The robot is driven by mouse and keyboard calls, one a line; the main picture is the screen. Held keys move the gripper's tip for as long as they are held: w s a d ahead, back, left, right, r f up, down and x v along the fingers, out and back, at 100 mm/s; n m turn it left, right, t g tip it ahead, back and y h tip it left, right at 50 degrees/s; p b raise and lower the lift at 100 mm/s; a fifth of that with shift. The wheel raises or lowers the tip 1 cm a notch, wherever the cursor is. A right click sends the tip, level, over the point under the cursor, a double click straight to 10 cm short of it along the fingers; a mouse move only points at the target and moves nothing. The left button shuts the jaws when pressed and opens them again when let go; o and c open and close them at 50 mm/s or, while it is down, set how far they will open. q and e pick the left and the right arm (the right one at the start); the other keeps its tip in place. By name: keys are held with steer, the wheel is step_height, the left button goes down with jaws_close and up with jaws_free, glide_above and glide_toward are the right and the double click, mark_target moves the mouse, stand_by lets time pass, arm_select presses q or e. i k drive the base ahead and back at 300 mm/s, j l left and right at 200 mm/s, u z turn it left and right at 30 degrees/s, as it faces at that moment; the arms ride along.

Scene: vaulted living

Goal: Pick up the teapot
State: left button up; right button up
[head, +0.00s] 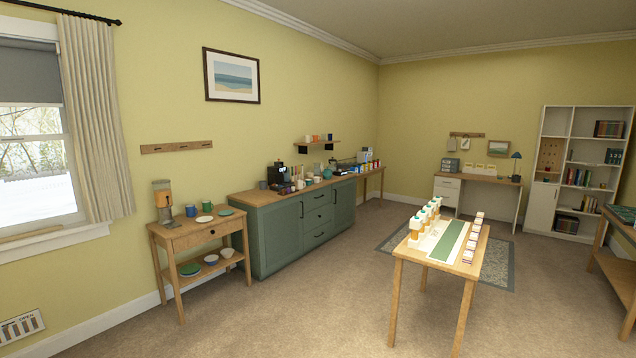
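A small rounded teal item (327,173), which looks like the teapot, sits on the wooden top of the green cabinet (285,232) against the left wall. It is far off and small, so its spout and handle cannot be made out. Mugs and a pinkish item (300,184) stand close to its left, and other small things are around it. Neither of my grippers is in view.
A wooden side table (183,241) with cups and plates stands left of the cabinet. A narrow wooden table (400,249) with bottles stands front right. A desk (483,181) and bookshelf (545,163) are at the back. Carpet between cabinet and narrow table is clear.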

mark_target(327, 174)
steer(key=i+u, duration=0.15)
steer(key=i, duration=3.25)
steer(key=i+z, duration=0.2)
steer(key=i, duration=0.85)
steer(key=i+z, duration=0.3)
steer(key=i, duration=0.15)
steer(key=i+z, duration=0.25)
steer(key=i, duration=0.2)
steer(key=i+j+z, duration=0.1)
steer(key=i+z, duration=0.4)
steer(key=i, duration=0.3)
